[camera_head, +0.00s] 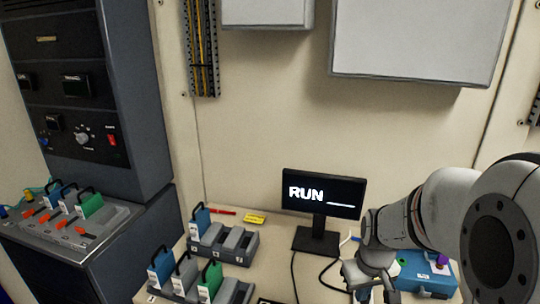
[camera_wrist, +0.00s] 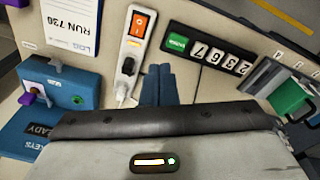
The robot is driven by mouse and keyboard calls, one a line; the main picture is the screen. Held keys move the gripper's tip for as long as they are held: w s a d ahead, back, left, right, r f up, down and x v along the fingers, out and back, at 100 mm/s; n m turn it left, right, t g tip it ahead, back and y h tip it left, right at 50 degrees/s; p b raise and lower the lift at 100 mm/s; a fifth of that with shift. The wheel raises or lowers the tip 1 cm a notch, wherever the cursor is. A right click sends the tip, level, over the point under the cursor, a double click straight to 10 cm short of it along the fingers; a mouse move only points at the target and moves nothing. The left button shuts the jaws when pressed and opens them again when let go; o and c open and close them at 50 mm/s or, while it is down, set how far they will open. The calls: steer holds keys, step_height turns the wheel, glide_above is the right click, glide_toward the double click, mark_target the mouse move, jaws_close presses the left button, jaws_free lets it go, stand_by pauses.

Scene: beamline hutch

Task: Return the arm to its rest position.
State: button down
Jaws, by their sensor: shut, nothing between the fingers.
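My arm reaches in from the right edge in the head view, with my gripper (camera_head: 376,292) low over the bench, right of and below the monitor (camera_head: 322,193). In the wrist view my gripper's two fingers (camera_wrist: 158,85) are together with nothing seen between them. They point toward the bench near a white power strip with an orange switch (camera_wrist: 140,24). In the head view the arm partly hides a blue box (camera_head: 425,272) on the bench.
Wall boxes (camera_head: 420,40) hang above.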

steer(key=s+a+r+m+t, duration=0.1)
steer(key=s+a+r+t, duration=0.1)
steer(key=s+a+r, duration=0.4)
steer(key=s+r, duration=0.3)
steer(key=shift+s+a+r+m, duration=0.15)
steer(key=shift+s+r+m, duration=0.1)
steer(key=shift+s+m, duration=0.05)
